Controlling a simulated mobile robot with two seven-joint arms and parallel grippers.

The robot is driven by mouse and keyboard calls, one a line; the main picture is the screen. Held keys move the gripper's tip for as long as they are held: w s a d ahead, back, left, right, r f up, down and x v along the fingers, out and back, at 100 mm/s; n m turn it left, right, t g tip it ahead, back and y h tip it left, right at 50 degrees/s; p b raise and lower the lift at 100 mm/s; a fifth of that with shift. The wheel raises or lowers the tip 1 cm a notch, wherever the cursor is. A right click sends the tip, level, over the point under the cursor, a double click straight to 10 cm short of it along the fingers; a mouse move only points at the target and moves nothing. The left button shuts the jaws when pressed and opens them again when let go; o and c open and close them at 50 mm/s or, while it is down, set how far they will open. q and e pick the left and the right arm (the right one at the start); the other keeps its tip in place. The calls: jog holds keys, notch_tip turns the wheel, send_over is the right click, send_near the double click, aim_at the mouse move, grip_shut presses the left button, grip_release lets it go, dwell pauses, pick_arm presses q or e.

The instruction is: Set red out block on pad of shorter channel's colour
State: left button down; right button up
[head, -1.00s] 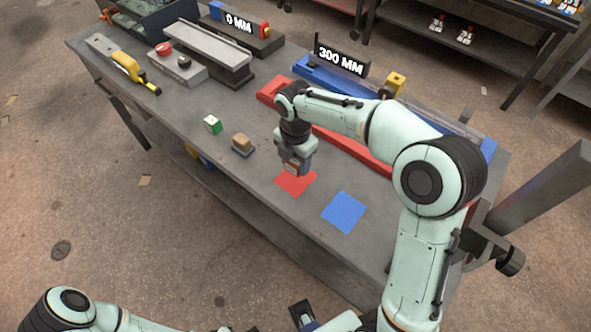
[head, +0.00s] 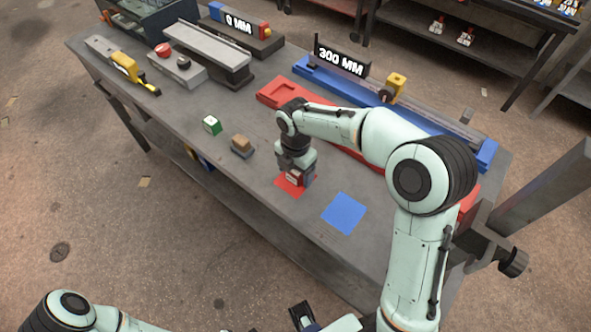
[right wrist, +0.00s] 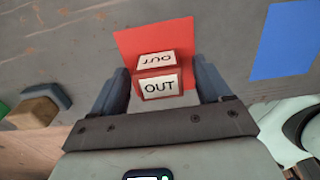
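The red OUT block (right wrist: 160,78) rests on the red pad (right wrist: 128,42), with white OUT labels on two faces. In the head view the block (head: 296,178) covers part of the red pad (head: 284,187). My right gripper (right wrist: 162,86) is open around the block, with a narrow gap at each finger. The blue pad (head: 344,212) is empty. The red channel (head: 276,93) lies partly behind my right arm; the blue channel (head: 318,78) lies behind it. Only dark parts of what may be my left gripper show at the bottom edge.
A green-and-white block (head: 212,125) and a brown block on a grey base (head: 242,146) stand left of the pads. A 300 MM sign (head: 342,60) stands by the blue channel. A yellow tool (head: 132,72) and button box (head: 176,66) are at far left.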

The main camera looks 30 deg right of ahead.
jog(key=shift+r, duration=0.1)
notch_tip(320, 180, up, 12)
jog(key=p, duration=0.2)
dwell(0.7)
